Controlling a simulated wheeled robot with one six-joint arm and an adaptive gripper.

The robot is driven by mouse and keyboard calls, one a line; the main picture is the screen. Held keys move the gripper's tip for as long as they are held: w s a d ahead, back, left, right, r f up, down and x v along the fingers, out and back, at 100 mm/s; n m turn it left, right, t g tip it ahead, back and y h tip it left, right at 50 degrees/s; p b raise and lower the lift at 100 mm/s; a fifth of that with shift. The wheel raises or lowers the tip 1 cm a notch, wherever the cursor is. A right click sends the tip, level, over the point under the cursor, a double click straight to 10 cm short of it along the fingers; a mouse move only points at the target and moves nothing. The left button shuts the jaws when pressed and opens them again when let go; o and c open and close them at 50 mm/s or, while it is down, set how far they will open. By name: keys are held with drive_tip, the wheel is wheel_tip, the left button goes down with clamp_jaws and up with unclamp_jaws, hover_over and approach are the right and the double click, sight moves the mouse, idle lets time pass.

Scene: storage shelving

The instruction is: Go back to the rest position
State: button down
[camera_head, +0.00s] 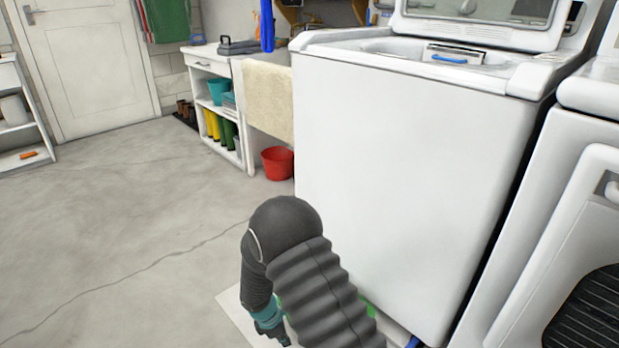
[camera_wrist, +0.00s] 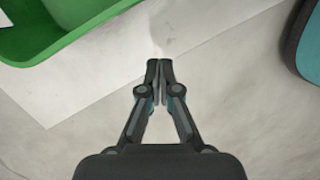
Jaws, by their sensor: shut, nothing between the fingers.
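My gripper (camera_wrist: 159,68) is shut and empty in the wrist view, its fingertips together above the pale floor. In the head view my dark arm bends down in front of the white washer (camera_head: 400,180). My gripper (camera_head: 275,335) shows only in part there, low at the bottom edge, and its fingertips are hard to make out.
A green container (camera_wrist: 60,42) lies at the upper left of the wrist view, with a teal and dark object (camera_wrist: 308,45) at the right edge. A red bucket (camera_head: 278,163) stands left of the washer. A white dryer (camera_head: 560,200) is at right. Open floor (camera_head: 110,230) lies left.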

drive_tip(key=s+d+r+m+t+y+p, duration=0.1)
drive_tip(key=s+d+r+m, duration=0.6)
drive_tip(key=r, duration=0.9)
drive_tip(key=s+d+r+m+t+y+p, duration=0.1)
drive_tip(key=s+d+r+m, duration=0.6)
drive_tip(key=r, duration=0.9)
drive_tip(key=s+d+r+m+t+y+p, duration=0.1)
drive_tip(key=s+d+r+m+t+p, duration=0.2)
drive_tip(key=r, duration=1.4)
drive_tip(key=s+d+m, duration=0.4)
drive_tip(key=s+d, duration=0.1)
drive_tip(key=d, duration=0.1)
drive_tip(key=shift+s, duration=0.2)
drive_tip(key=shift+d, duration=0.1)
